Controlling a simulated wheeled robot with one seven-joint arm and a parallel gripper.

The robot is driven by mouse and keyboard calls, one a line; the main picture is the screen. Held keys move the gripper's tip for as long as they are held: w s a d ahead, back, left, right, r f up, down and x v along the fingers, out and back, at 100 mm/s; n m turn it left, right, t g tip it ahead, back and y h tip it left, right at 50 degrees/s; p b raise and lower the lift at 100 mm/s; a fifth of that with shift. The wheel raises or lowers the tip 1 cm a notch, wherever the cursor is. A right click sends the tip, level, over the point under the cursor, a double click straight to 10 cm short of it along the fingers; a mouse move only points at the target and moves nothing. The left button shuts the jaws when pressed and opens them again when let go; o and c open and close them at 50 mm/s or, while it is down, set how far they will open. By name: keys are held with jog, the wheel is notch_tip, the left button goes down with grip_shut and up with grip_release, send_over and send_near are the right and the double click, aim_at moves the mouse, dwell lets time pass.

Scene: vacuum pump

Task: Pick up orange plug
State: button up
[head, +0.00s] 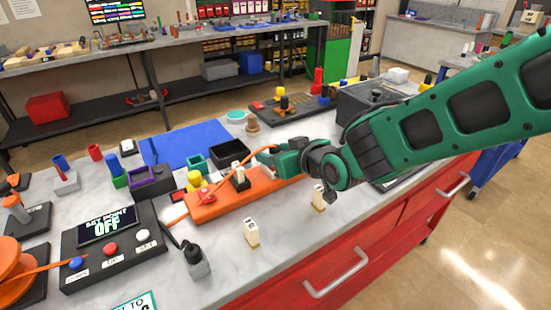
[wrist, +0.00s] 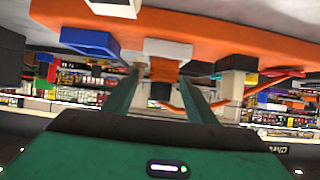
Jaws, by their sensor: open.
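My gripper (head: 277,160) is over the long orange base (head: 228,200) on the bench, its fingers pointing left. In the wrist view its two green fingers (wrist: 160,76) stand apart. Between them, near the tips, is a small orange block with a pale band and a darker lower part, which looks like the orange plug (wrist: 164,69). I cannot tell whether either finger touches it. In the head view my gripper hides most of the plug. An orange cable (head: 236,162) runs in an arc to the gripper.
A black-and-white switch (head: 240,176) and a yellow knob (head: 194,180) stand just left of the gripper. A black open box (head: 229,153) lies behind. Pale blocks (head: 251,232) stand in front. A control box (head: 112,246) reading OFF is at left. The front bench edge is mostly clear.

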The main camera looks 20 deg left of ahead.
jog(key=c, duration=1.2)
jog(key=shift+r, duration=0.15)
